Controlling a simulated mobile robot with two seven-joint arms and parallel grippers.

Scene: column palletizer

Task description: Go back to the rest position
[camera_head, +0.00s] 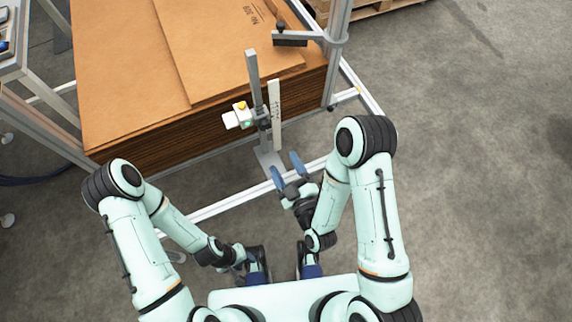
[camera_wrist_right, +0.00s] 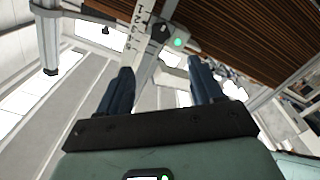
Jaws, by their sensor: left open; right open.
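My right gripper (camera_head: 287,170) is open and empty, with two blue fingers spread in front of the stand at the cardboard stack. In the right wrist view the open fingers (camera_wrist_right: 161,85) show nothing held between them; a scale strip and a green light lie beyond. My left gripper (camera_head: 242,264) is low in the head view, close to my body. Its fingers are partly hidden, and I see nothing held there. Both arms are bent, with the elbows out to the sides.
A tall stack of brown cardboard sheets (camera_head: 135,70) stands ahead. Before it are a metal post (camera_head: 254,75), a white scale strip (camera_head: 275,110) and a button box (camera_head: 239,117). A frame rail (camera_head: 230,201) crosses near my right gripper. Floor at right (camera_head: 470,180) is clear.

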